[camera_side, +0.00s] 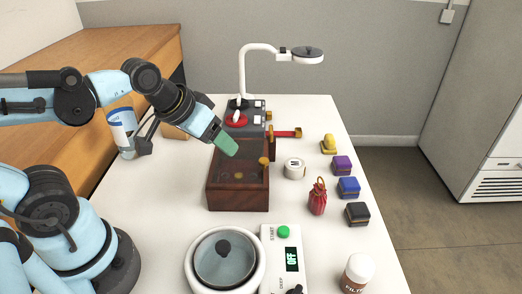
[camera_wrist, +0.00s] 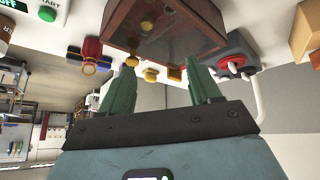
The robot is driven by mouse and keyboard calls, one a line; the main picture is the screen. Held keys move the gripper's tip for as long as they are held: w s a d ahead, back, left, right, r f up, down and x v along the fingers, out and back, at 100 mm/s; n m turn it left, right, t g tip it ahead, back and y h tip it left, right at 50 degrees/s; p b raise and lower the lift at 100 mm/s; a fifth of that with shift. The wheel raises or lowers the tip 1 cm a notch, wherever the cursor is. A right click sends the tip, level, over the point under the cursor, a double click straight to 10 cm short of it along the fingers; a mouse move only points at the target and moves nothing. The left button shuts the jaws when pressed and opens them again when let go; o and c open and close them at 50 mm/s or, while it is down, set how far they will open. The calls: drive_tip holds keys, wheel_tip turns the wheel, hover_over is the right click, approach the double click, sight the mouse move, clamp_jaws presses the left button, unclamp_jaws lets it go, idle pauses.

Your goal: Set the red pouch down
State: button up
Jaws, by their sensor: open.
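The red pouch (camera_side: 317,199) stands upright on the white table, right of the brown wooden box, its neck gathered at the top. It also shows in the wrist view (camera_wrist: 92,48) at upper left, with a gold ring-like part. My gripper (camera_side: 226,146) is over the far part of the box, to the left of the pouch and well apart from it. In the wrist view its two green fingers (camera_wrist: 162,82) are spread with nothing between them.
The brown box (camera_side: 238,200) has a dark see-through top and a gold knob. A white round tin (camera_side: 294,169) stands between box and pouch. Purple (camera_side: 342,165), blue (camera_side: 348,187) and black (camera_side: 357,213) small boxes line the right edge. A lidded pot (camera_side: 190,262) stands in front.

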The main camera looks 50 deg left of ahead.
drive_tip(key=shift+s+a+m, duration=0.2)
drive_tip(key=shift+a+m, duration=0.1)
drive_tip(key=shift+m, duration=0.1)
drive_tip(key=shift+c, duration=0.4)
drive_tip(key=shift+s+a, duration=0.1)
drive_tip(key=c, duration=0.4)
drive_tip(key=shift+c, duration=0.2)
